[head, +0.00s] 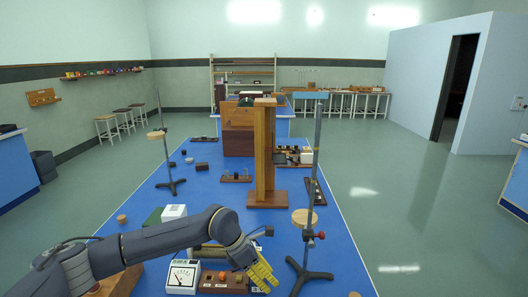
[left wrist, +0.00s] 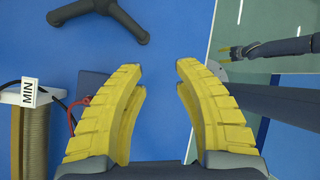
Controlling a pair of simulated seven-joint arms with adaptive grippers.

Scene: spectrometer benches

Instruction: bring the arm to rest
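My left arm reaches in from the left in the head view, over the front of the blue bench. Its yellow-fingered left gripper (head: 262,275) hangs low over the bench, left of a black tripod stand (head: 309,274). In the left wrist view the two fingers of the left gripper (left wrist: 160,78) are spread wide, with only blue bench top between them.
A meter box (head: 183,277) and a dark tray (head: 223,282) stand left of the left gripper. A tall wooden post (head: 264,150) stands farther back. Open floor (head: 385,220) lies right of the bench.

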